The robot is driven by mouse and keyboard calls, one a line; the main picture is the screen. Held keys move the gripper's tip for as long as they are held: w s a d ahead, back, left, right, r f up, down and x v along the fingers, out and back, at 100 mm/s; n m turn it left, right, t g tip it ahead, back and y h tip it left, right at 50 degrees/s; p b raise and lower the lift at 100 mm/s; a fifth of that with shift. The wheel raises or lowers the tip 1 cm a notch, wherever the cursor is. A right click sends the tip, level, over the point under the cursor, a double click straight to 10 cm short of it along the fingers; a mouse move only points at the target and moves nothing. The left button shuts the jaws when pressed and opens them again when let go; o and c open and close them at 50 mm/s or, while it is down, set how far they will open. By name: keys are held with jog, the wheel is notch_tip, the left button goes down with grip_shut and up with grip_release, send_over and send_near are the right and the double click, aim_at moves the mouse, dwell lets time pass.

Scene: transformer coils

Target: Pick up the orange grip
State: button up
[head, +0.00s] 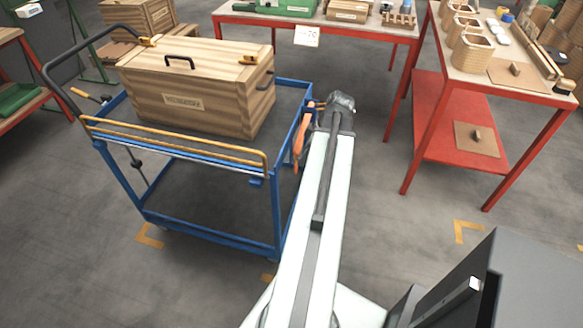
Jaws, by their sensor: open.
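A small orange grip (84,95) with a dark end shows at the left edge of the blue cart (205,244), below the cart's black push handle. A longer orange piece (300,136) hangs upright beside the cart's right corner post, close to the end of my arm. I cannot tell whether it is fixed to the cart or part of my gripper. My gripper (315,106) is at the far end of my pale arm, by the cart's right side. It is small and partly hidden by the wrist. It is open, and I see nothing held in it.
A wooden crate (195,85) stands on the cart's top shelf, behind a yellow front rail (175,144). Red tables with coils and tools stand at the back and right (462,140). Grey floor (395,215) is clear between the cart and the right table.

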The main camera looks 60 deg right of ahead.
aim_at(296, 163)
jog(key=shift+b+x, duration=0.5)
jog(key=shift+x, duration=0.55)
jog(key=shift+w+a, duration=0.15)
jog(key=shift+w, duration=0.05)
jog(key=b+x, duration=0.5)
jog(key=shift+w+a+f, duration=0.1)
jog(key=shift+w+f, duration=0.05)
jog(key=shift+w, duration=0.1)
jog(key=shift+r, duration=0.2)
grip_shut()
